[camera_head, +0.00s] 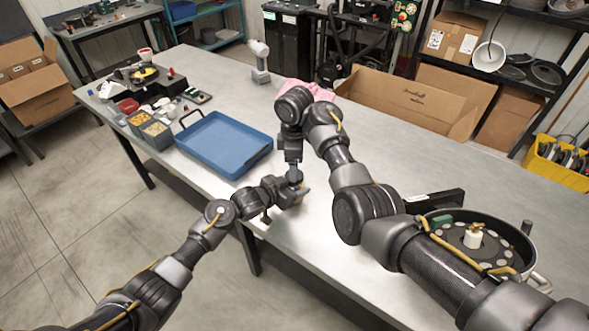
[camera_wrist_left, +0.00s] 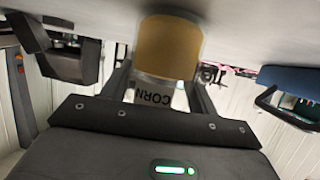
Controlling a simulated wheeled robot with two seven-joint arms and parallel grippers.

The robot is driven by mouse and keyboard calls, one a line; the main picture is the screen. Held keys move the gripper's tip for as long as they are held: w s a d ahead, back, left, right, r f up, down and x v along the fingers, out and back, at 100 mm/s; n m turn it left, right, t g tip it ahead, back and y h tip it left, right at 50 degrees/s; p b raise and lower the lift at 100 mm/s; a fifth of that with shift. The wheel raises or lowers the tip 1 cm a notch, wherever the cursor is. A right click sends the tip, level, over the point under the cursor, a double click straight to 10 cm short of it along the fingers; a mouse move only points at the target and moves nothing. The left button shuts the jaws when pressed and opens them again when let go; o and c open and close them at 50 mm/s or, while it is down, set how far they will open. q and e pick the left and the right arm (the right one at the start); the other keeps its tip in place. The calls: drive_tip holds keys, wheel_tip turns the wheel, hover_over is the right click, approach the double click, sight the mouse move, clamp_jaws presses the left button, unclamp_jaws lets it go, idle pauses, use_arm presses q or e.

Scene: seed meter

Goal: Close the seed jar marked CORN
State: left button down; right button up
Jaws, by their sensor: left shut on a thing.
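My left gripper (camera_wrist_left: 160,92) is shut on the seed jar marked CORN (camera_wrist_left: 165,52). The jar has a tan-yellow body, a clear band and a CORN label between the fingers. The table surface is along the top of the left wrist view, close to the tan-yellow part. In the head view my left gripper (camera_head: 292,192) is over the near edge of the table, and the jar is mostly hidden there. My right gripper (camera_head: 294,172) points down right above the left one. Its fingers are too small and covered to read. I cannot make out a lid.
A blue tray (camera_head: 222,143) lies left of the grippers. Seed bins (camera_head: 153,129) and small parts are farther left. A black round housing (camera_head: 482,242) sits at the right, partly behind my right arm. A cardboard box (camera_head: 408,103) stands at the back. Bare tabletop lies around the grippers.

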use_arm(q)
drive_tip(key=shift+s+f, duration=0.1)
drive_tip(key=shift+f, duration=0.05)
use_arm(e)
drive_tip(key=shift+r, duration=0.35)
drive_tip(key=shift+c, duration=0.4)
drive_tip(key=shift+r+n, duration=0.25)
drive_tip(key=shift+n, duration=0.05)
wheel_tip(320, 180, up, 3)
drive_tip(key=n, duration=0.6)
drive_tip(key=shift+w, duration=0.1)
drive_tip(key=shift+f, duration=4.05)
